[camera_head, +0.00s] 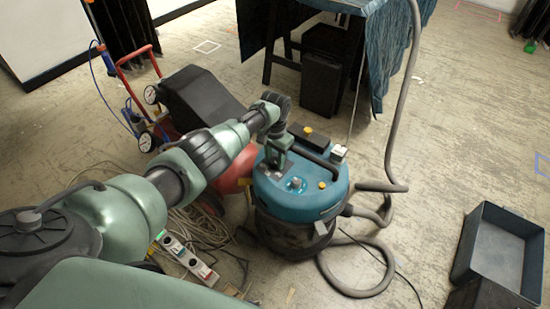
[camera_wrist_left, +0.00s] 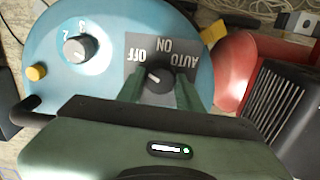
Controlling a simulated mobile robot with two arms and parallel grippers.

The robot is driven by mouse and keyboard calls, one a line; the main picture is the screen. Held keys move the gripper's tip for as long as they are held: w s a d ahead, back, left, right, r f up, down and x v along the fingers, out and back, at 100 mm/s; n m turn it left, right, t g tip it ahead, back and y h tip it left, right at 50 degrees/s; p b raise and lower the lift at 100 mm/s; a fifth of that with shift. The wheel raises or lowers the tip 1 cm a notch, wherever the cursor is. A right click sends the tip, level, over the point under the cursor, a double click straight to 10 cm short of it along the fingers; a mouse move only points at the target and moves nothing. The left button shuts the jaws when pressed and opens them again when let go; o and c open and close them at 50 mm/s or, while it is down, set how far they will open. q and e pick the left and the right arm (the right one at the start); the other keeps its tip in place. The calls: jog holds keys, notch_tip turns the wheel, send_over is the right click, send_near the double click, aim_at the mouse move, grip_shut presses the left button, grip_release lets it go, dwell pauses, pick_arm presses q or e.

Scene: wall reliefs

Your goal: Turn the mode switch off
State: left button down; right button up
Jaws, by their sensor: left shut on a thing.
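The mode switch (camera_wrist_left: 158,78) is a dark round knob on a grey plate (camera_wrist_left: 136,70) marked AUTO, OFF and ON, upside down in the left wrist view. The plate is on the blue top of a vacuum cleaner (camera_head: 318,204). My left gripper (camera_wrist_left: 158,88) is shut on the switch, with one green finger on each side. A small white mark shows on the left part of the knob; I cannot tell for sure which word it points at. In the head view the left gripper (camera_head: 276,155) reaches down onto the top and hides the switch. My right gripper is not in view.
A numbered dial (camera_wrist_left: 78,48) and a yellow knob (camera_wrist_left: 36,73) sit beside the plate. A red machine (camera_head: 180,105) with gauges, cables and a power strip (camera_head: 185,258) lie left of the cleaner. A grey hose (camera_head: 388,150) and an open tray (camera_head: 497,250) are at right.

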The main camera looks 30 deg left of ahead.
aim_at(275, 160)
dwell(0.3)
pick_arm(q)
jog(key=c, duration=0.9)
grip_release()
jog(key=shift+r, duration=0.1)
notch_tip(275, 160, up, 8)
jog(key=p, duration=0.9)
